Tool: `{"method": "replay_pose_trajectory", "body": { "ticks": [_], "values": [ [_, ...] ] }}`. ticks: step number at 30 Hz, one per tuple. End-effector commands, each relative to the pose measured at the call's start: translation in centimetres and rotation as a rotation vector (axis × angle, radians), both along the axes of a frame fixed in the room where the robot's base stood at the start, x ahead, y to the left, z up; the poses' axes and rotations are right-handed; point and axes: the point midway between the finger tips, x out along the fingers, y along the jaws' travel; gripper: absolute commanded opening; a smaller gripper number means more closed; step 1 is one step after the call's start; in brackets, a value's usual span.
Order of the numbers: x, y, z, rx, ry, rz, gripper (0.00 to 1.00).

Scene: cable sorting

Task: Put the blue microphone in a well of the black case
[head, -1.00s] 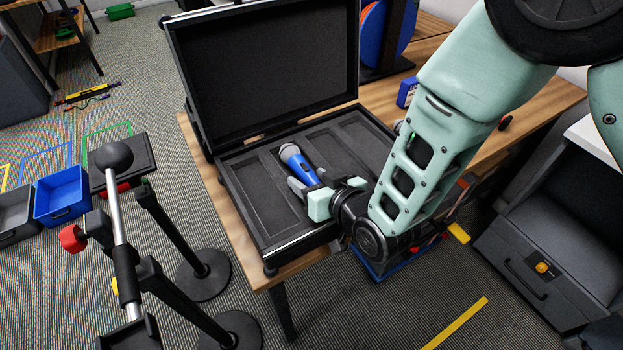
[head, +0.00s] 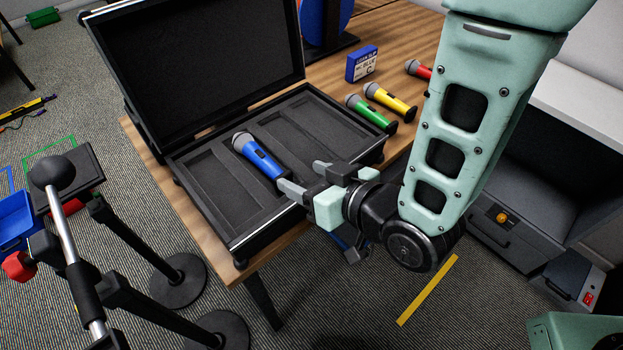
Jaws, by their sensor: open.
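The blue microphone (head: 262,158) lies in the black case (head: 238,243), in the second well from the left. Its grey head points to the back left and its blue handle runs toward the front right. Its handle end is partly hidden near my finger. My gripper (head: 306,179) is open and empty, at the right of the handle end, over the front part of the case. One finger appears close to the handle end; I cannot tell whether they touch.
The case lid (head: 205,65) stands open at the back. Green (head: 372,113), yellow (head: 390,101) and red (head: 417,69) microphones and a blue box (head: 361,64) are on the wooden table (head: 405,50) at the right. Black stands (head: 150,245) are at the left front.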

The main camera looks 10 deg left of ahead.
Motion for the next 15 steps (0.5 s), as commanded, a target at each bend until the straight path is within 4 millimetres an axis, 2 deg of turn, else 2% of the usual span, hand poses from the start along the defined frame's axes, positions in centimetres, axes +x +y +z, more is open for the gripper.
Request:
{"method": "replay_pose_trajectory", "body": {
  "ticks": [11, 15],
  "values": [
    [-0.2, -0.5, 0.4, -0.013, 0.012, -0.001, 0.61],
    [0.3, -1.4, 1.0, -0.095, 0.077, -0.01, 0.61]
  ]
}}
